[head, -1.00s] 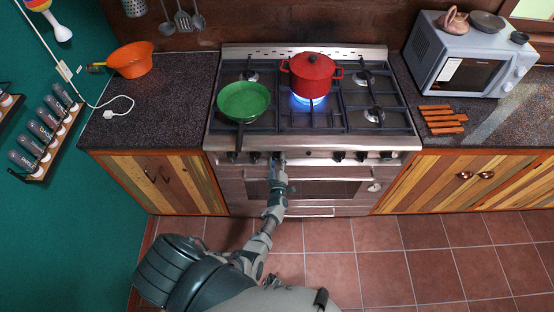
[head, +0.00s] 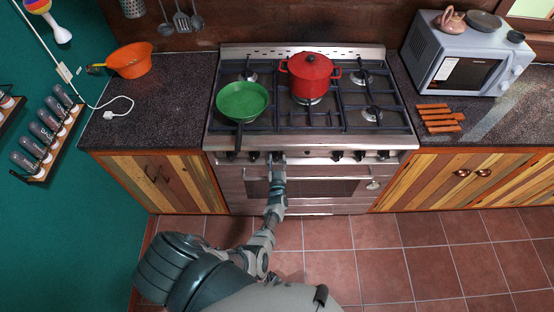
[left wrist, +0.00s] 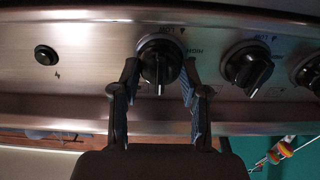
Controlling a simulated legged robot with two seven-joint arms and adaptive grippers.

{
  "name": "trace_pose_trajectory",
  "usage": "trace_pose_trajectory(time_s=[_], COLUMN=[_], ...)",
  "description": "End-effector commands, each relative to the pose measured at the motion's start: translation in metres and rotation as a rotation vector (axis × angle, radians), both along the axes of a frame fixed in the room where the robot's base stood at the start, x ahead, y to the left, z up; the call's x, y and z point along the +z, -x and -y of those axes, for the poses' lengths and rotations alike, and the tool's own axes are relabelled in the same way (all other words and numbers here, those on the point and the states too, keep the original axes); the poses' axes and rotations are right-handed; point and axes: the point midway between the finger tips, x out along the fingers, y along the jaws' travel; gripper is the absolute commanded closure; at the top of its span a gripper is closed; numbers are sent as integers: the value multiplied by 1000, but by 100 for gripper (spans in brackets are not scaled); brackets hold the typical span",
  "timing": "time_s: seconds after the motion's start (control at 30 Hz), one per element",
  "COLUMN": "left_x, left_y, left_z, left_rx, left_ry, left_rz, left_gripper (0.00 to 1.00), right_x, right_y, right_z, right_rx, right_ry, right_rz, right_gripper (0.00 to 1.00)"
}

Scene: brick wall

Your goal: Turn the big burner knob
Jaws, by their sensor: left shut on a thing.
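The stove (head: 310,139) stands ahead with a row of black knobs on its steel front panel. My left gripper (head: 277,157) is at the knob left of the panel's middle. In the left wrist view its fingers (left wrist: 159,70) are closed on both sides of the round black knob (left wrist: 160,56), whose white mark points down. A red pot (head: 309,78) with a lid sits on the middle burner, with no flame visible under it. A green pan (head: 242,101) sits on the left front burner. My right gripper is not in view.
Another knob (left wrist: 248,68) and a small black button (left wrist: 46,55) flank the held knob. The oven door handle (head: 310,179) is below the panel. The floor is clear.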

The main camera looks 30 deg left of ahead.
Motion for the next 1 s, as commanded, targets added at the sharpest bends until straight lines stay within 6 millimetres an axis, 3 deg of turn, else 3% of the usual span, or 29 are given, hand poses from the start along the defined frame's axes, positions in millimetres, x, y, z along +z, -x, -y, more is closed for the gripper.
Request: trace_pose_trajectory(time_s=[0.03,0.5,0.53,0.63,1.0], left_x=[-9,-9,-9,-8,-3], left_y=[3,4,4,3,6], left_z=[4,4,4,3,4], left_rx=[-5,-5,-5,-4,-1], left_ry=[4,-8,-8,-9,-14], left_rz=[-21,-29,-29,-27,-17], left_gripper=[90,90,53,31,31], right_x=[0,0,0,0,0], right_y=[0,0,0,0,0], right_z=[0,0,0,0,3], right_rx=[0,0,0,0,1], right_ry=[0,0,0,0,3], right_rz=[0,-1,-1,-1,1], right_gripper=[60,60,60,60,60])
